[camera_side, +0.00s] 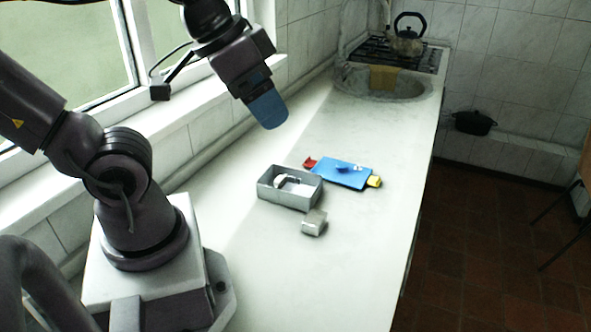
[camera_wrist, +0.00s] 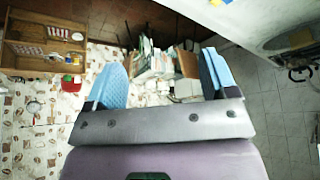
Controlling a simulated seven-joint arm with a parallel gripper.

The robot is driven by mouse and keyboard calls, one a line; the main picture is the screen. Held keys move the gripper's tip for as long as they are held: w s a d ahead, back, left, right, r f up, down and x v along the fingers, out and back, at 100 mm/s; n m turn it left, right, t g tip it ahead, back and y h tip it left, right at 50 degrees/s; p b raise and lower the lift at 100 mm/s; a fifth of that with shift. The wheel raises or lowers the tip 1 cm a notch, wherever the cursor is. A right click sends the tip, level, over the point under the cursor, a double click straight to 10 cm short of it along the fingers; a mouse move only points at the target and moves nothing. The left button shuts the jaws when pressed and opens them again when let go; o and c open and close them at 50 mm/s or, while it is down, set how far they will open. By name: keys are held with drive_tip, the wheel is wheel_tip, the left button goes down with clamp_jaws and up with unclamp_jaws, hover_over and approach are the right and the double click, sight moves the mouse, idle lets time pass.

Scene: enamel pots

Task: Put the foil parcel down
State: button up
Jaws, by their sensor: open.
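The foil parcel (camera_side: 314,222), a small silver block, lies on the white counter just in front of a grey open box (camera_side: 262,189), apart from my gripper. My gripper (camera_side: 268,125) is raised above the counter, up and left of the parcel and box, with blue fingers pointing down. In the wrist view my gripper (camera_wrist: 163,60) has its two blue fingers spread wide with nothing held between them. The parcel cannot be made out in the wrist view.
The grey box holds a whitish item. Behind it lies a blue board (camera_side: 345,176) with a red piece and a yellow piece (camera_side: 375,181) at its ends. A sink (camera_side: 410,92) and a stove with a kettle (camera_side: 407,42) stand at the far end. The near counter is clear.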

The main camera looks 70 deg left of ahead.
drive_tip(key=n+g, duration=0.6)
drive_tip(key=n, duration=0.3)
approach(315, 217)
drive_tip(key=f, duration=1)
drive_tip(key=shift+s+f, duration=0.2)
drive_tip(key=shift+c, duration=0.3)
drive_tip(key=c, duration=1)
